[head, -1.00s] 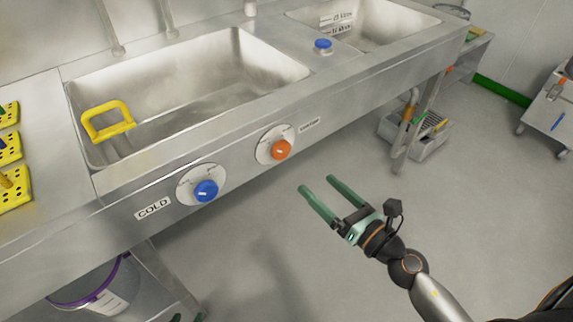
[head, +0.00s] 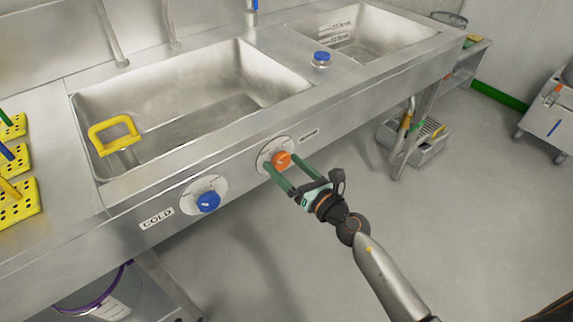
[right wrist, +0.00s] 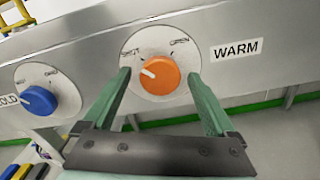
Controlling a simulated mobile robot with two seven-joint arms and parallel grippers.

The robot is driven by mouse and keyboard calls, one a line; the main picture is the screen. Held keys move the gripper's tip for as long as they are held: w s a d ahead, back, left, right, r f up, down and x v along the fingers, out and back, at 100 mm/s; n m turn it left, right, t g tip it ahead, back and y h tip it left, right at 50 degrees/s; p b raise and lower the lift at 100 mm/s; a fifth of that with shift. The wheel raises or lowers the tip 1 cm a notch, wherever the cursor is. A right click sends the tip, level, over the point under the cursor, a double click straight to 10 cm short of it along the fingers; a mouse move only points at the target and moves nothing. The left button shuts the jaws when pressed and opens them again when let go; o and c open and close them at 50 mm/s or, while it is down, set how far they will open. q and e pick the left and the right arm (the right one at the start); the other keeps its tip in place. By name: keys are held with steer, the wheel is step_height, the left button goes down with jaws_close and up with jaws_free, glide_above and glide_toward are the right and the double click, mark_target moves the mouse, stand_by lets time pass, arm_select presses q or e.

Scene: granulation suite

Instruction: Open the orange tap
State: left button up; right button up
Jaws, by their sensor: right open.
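The orange tap (head: 281,159) is a round knob on a white dial plate on the sink's front panel. In the right wrist view, the orange tap (right wrist: 160,75) has a white mark pointing up and left, towards the SHUT label; OPEN is at the upper right of the dial, and a WARM label (right wrist: 236,48) is beside it. My right gripper (head: 282,164) is open, its green fingers reaching to either side of the knob. In the right wrist view the fingertips (right wrist: 159,77) flank the knob with visible gaps. My left gripper is out of view.
A yellow handle-shaped item (head: 113,135) is at the left basin (head: 190,85). A grey crate (head: 415,150) stands under the sink at right. The floor before the panel is clear.

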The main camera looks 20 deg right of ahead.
steer(key=shift+c, duration=0.4)
steer(key=c, duration=1.3)
